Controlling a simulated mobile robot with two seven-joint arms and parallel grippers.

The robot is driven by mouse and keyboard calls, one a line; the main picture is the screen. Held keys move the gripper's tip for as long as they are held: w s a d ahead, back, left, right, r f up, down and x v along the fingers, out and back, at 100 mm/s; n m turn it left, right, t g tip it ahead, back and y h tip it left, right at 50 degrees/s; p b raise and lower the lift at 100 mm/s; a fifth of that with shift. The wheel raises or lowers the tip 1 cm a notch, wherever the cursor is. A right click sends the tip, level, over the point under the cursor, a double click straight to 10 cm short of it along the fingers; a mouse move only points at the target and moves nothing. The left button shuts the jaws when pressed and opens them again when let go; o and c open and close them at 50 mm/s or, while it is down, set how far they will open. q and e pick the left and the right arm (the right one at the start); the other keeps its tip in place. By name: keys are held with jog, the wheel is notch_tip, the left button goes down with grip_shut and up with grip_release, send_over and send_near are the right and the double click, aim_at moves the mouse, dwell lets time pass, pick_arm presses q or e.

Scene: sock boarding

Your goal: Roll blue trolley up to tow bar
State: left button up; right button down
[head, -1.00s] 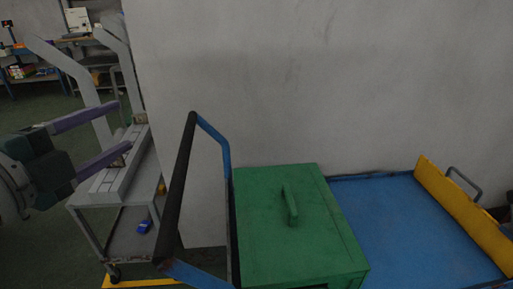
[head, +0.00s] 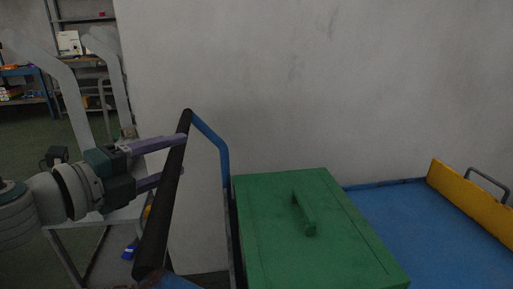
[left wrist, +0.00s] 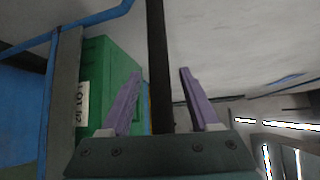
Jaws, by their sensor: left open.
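The blue trolley (head: 398,215) has a flat blue deck and a blue push frame with a black handle bar (head: 165,205) at its left end. My left gripper (head: 172,160) is open at the handle bar, with one finger above and one below in the head view. In the left wrist view the black bar (left wrist: 158,65) runs between the two purple fingers (left wrist: 160,85), with gaps on both sides. My right gripper is out of view. I cannot make out a tow bar.
A green lidded box (head: 300,225) stands on the trolley. A yellow board (head: 470,195) with a grey handle is at its far end. A grey wall (head: 330,80) stands close behind. A grey cart (head: 78,235) is at the left.

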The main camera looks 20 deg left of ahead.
pick_arm(q)
jog(key=shift+x, duration=0.85)
jog(key=shift+c, duration=0.4)
grip_shut()
dwell(0.4)
